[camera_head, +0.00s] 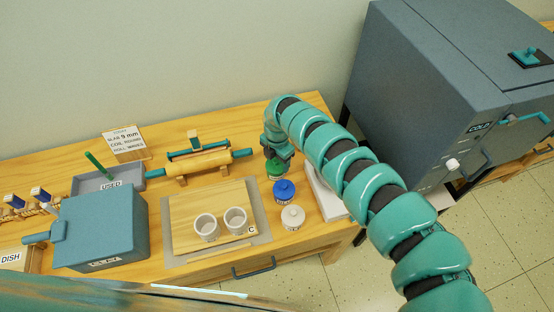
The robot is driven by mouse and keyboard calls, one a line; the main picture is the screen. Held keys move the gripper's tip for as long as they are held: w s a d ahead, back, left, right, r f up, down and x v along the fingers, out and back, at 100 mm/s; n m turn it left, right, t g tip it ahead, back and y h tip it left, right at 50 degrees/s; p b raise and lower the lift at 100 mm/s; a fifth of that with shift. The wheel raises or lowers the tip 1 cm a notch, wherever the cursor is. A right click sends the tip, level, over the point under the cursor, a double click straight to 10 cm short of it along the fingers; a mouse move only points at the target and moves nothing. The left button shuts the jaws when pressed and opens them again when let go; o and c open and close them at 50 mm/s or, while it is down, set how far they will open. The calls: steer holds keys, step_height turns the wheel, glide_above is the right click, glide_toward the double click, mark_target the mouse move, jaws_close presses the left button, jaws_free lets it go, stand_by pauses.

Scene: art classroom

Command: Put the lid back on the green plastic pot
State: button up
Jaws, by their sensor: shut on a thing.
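The green plastic pot (275,173) stands on the wooden table, at the back of a short row of pots to the right of the board. My gripper (277,155) is directly over it, pointing down, with its fingers shut at the pot's green top. The green lid is mostly hidden by the fingers and seems to be what they hold. I cannot tell whether the lid touches the rim or sits level.
A blue pot (284,190) and a white pot (293,217) stand just in front. Two cups (235,219) are on the board (180,212). A rolling pin (199,163) lies behind it. A pale slab (325,197) is partly behind my arm. A grey kiln-like cabinet (425,100) stands right.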

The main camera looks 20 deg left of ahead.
steer(key=o, duration=1.2)
steer(key=shift+o, duration=0.2)
steer(key=shift+r+p, duration=1.8)
steer(key=shift+r, duration=1.75)
steer(key=shift+c, duration=0.2)
jaws_close()
